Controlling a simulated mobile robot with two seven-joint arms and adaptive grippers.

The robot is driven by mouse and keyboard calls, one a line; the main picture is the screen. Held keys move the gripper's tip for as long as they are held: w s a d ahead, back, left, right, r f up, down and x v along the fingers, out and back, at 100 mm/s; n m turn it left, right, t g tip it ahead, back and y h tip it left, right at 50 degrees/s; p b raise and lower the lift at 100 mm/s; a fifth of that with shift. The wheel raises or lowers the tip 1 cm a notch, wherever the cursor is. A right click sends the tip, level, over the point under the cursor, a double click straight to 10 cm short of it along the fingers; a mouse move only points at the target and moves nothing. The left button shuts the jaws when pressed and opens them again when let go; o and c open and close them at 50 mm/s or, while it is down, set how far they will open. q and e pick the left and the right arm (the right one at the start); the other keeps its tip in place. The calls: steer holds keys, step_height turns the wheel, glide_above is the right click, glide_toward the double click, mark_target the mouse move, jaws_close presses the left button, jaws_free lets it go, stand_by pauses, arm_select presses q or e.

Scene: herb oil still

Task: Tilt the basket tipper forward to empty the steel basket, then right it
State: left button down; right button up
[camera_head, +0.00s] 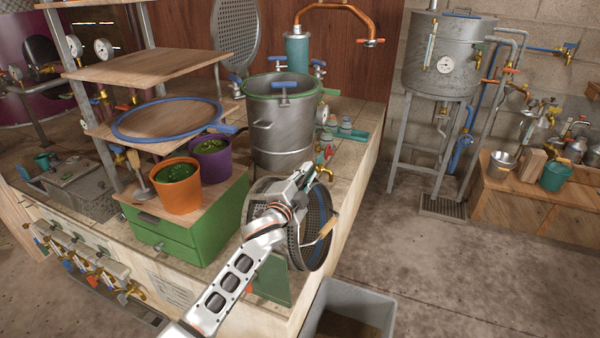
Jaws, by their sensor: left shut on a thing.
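The steel basket (319,238) has perforated walls and lies on its side at the front right corner of the tiled counter, its round blue-edged end facing right. The basket tipper has a green stand (271,279) under the basket, and a wooden-gripped bar (328,227) shows at the round end. My left gripper (308,176) is at the top of the basket and shut on part of the tipper; its fingers hide the exact contact. I cannot tell whether anything remains inside the basket. My right gripper is not in view.
A grey bin (352,294) with brown contents stands on the floor below the basket. A green drawer box (187,228) carries orange (178,188) and purple (211,160) pots left of my arm. A steel pot (283,138) stands behind.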

arm_select(q)
steer(key=shift+s+d+m, duration=0.3)
steer(key=shift+d, duration=0.55)
steer(key=shift+f, duration=0.1)
steer(key=c, duration=2)
jaws_free()
steer(key=shift+d, duration=0.15)
steer(key=v, duration=1.2)
steer(key=shift+a, duration=0.25)
